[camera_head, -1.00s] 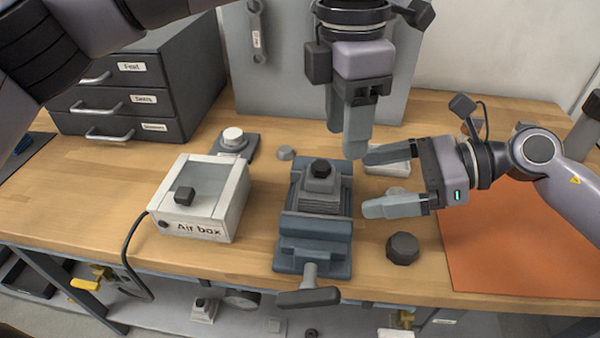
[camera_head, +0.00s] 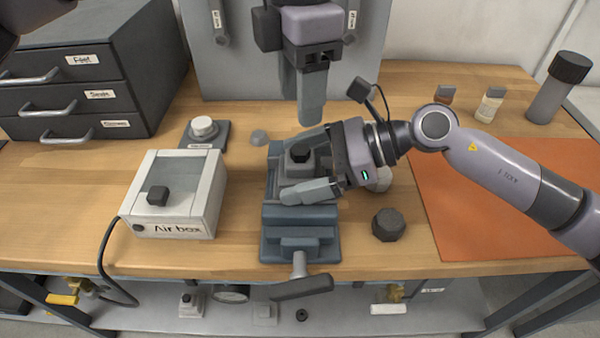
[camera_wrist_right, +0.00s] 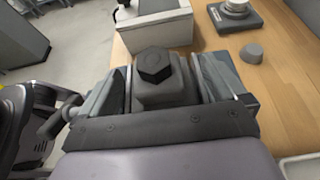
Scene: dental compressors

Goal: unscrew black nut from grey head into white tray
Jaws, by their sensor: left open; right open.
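The black nut (camera_head: 300,152) sits on top of the grey head (camera_head: 318,160), which is held upright in a blue-grey vise (camera_head: 300,218). My right gripper (camera_head: 292,172) is open, reaching in from the right with one finger on each side of the head. In the right wrist view, the hexagonal nut (camera_wrist_right: 155,65) and grey head (camera_wrist_right: 163,95) stand between the spread fingers, and I cannot tell whether they touch. My left gripper (camera_head: 311,118) points down, open and empty, behind and above the vise. The white tray's edge (camera_wrist_right: 300,168) seems to show at the wrist view's lower right; my right arm hides it in the head view.
A white air box (camera_head: 178,195) with a black knob stands left of the vise. A dark hexagonal part (camera_head: 388,225) lies to its right. A small grey cap (camera_head: 259,137) lies behind. An orange mat (camera_head: 500,210) covers the right side. Drawers (camera_head: 80,75) stand back left.

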